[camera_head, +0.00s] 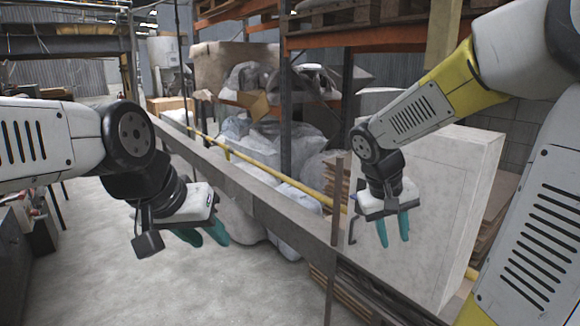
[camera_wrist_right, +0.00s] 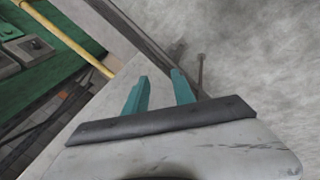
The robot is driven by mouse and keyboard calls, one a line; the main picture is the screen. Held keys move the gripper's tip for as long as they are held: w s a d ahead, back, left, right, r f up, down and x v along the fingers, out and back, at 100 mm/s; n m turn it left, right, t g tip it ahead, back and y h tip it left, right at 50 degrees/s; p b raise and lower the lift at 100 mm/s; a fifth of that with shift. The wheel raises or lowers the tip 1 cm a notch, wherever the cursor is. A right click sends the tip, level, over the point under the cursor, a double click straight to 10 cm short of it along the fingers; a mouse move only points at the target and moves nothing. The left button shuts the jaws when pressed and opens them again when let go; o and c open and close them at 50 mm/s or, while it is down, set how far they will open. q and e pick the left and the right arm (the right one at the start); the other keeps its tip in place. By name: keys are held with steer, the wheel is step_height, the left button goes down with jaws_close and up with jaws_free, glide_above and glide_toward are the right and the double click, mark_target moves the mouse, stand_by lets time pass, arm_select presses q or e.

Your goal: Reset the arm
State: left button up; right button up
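My left gripper (camera_head: 206,238) is at the left of the head view, in the air over the concrete floor. Its two teal fingers are apart with nothing between them. My right gripper (camera_head: 393,236) hangs with its fingers pointing down, in front of a large pale slab. Its teal fingers are apart and empty. No mesh tube can be made out in either view.
A long grey rail (camera_head: 252,200) crosses the head view between my grippers. The large pale slab (camera_head: 452,180) stands behind my right gripper. Wrapped grey bundles (camera_head: 252,140) and racking (camera_head: 345,95) lie beyond the rail. The concrete floor (camera_head: 180,295) at lower left is clear.

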steer(key=s+a+r+t+y, duration=0.4)
steer(key=s+a+r+y, duration=0.2)
steer(key=s, duration=0.4)
steer(key=shift+s+a+r, duration=0.35)
steer(key=shift+a+r, duration=0.25)
steer(key=shift+a, duration=0.65)
steer(key=shift+o, duration=0.3)
